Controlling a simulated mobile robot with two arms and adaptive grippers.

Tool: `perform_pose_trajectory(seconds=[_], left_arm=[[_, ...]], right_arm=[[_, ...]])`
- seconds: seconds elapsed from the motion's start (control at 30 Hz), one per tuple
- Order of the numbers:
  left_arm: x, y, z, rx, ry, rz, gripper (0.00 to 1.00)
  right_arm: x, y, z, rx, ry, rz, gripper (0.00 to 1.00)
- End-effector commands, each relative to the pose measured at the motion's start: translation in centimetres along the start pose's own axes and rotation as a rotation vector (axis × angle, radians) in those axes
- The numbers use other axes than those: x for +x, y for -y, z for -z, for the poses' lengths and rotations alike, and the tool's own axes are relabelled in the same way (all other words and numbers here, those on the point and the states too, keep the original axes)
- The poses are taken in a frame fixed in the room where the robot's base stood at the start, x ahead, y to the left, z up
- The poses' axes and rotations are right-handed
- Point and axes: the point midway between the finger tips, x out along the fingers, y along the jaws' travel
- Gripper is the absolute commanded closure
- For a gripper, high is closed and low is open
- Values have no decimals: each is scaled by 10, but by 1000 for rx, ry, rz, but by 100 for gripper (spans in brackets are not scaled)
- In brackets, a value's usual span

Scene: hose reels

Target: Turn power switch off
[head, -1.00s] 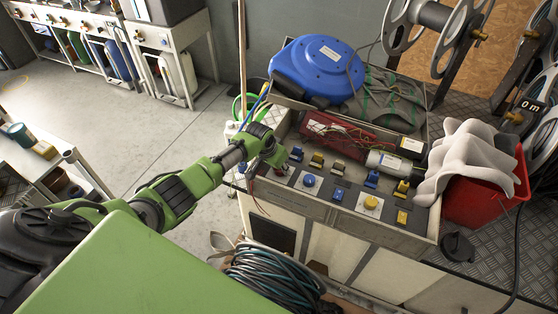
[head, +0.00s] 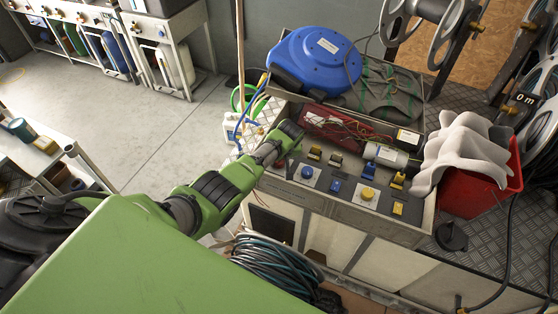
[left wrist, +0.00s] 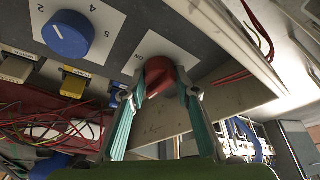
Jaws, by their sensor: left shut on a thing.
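The power switch is a red rotary knob (left wrist: 158,75) on a white plate in the left wrist view, with "ON" printed beside it. My left gripper (left wrist: 165,92) has its two teal-sided fingers on either side of the red knob, shut on it. In the head view my left arm reaches to the left end of the control panel (head: 322,187); its wrist and hand hide the knob and the fingertips there. The knob's exact angle is hard to read. My right gripper is in neither view.
A blue dial (left wrist: 68,34) sits beside the red knob. Yellow and blue switches and a yellow knob (head: 367,194) fill the panel. Behind are loose wires, a grey cylinder (head: 386,159) and a blue hose reel (head: 316,64). A red bin (head: 478,190) stands right.

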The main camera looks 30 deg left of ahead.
Motion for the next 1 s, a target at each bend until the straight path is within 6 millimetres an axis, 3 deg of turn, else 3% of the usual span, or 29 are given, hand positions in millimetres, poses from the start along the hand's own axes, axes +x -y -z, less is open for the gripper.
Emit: perform_pose_trajectory(seconds=[0.33,0.8,0.83,0.87,0.9,1.0], left_arm=[[0,-2,1,-105,-2,40,92],[-1,-2,2,-119,-1,44,92],[-1,-2,2,-119,-2,44,68],[-1,-2,2,-119,-2,44,60],[-1,-2,2,-119,-2,44,55],[-1,-2,1,-117,-1,45,55]], right_arm=[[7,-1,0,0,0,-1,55],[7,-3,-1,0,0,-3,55],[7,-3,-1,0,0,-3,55],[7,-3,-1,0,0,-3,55],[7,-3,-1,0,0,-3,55],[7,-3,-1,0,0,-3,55]])
